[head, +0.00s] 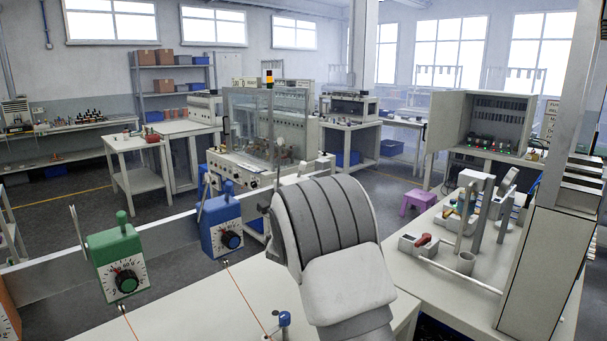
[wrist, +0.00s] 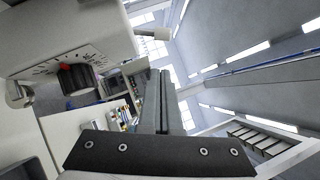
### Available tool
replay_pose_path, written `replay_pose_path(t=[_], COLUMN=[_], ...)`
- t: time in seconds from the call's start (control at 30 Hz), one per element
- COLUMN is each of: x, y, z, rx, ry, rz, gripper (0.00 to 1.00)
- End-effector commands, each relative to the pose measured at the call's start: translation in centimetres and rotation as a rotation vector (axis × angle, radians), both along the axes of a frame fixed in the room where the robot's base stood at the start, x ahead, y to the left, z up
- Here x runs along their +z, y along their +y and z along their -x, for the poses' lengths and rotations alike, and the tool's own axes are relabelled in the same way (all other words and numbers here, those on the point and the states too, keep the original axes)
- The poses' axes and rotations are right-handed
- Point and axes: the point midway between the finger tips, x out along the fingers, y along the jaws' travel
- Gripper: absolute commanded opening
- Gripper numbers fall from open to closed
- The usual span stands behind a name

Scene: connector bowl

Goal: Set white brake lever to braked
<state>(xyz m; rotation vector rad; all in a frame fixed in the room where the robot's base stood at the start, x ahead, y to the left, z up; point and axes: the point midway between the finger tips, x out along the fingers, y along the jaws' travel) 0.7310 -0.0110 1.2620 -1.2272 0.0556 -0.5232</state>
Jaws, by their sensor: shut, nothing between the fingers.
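The white brake box (wrist: 75,30) fills the upper left of the wrist view, with a printed scale and a black knob (wrist: 78,78) beside a red mark. Its white lever (wrist: 153,33) sticks out from the box's right side. My gripper (wrist: 160,74) is shut and empty; its fingertips lie below and slightly right of the lever in the picture, with a visible gap between them. Whether they line up in depth I cannot tell. In the head view my arm hides my gripper and most or all of the white box.
A blue box (head: 221,226) and a green box (head: 117,262), each with a dial and lever, stand left of my arm on a rail. Thin orange cords run below them. A side bench (head: 455,285) at right holds posts and a red-handled part (head: 423,240).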

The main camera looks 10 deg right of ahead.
Motion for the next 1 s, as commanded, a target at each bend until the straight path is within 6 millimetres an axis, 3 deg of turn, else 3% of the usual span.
replay_pose_path(t=[0.33,1.0], x=[1.6,2.0], y=[1.1,1.7], z=[-3.2,-3.5], rx=[0.0,0.0], ry=[0.0,0.013], rz=[0.0,0.008], gripper=[0.0,0.0])
